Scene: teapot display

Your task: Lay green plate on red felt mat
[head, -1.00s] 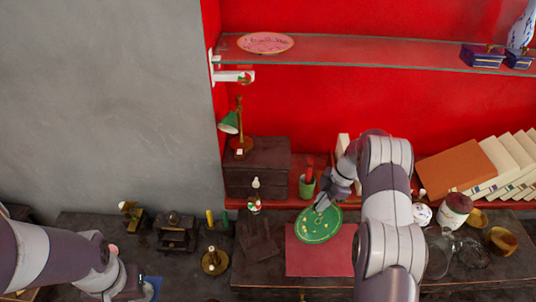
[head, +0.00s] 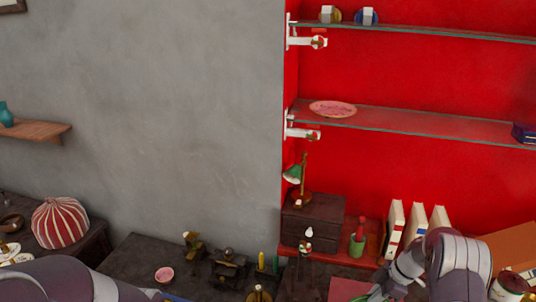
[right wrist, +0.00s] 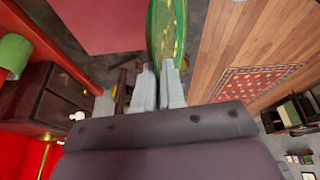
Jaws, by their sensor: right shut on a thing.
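The green plate (right wrist: 168,25) with gold marks shows edge-on at the top of the right wrist view. My right gripper (right wrist: 160,78) is shut on its rim, and the plate stands out beyond the fingertips. The red felt mat (right wrist: 100,22) lies to the left of the plate in that view. In the head view only a part of the mat (head: 347,288) shows at the bottom edge, beside my right gripper.
A dark drawer box (head: 312,218) and a green cup (head: 357,243) with red items stand behind the mat. White books (head: 396,228) stand to the right. Small ornaments (head: 228,265) and a pink dish (head: 164,274) are on the dark table at left.

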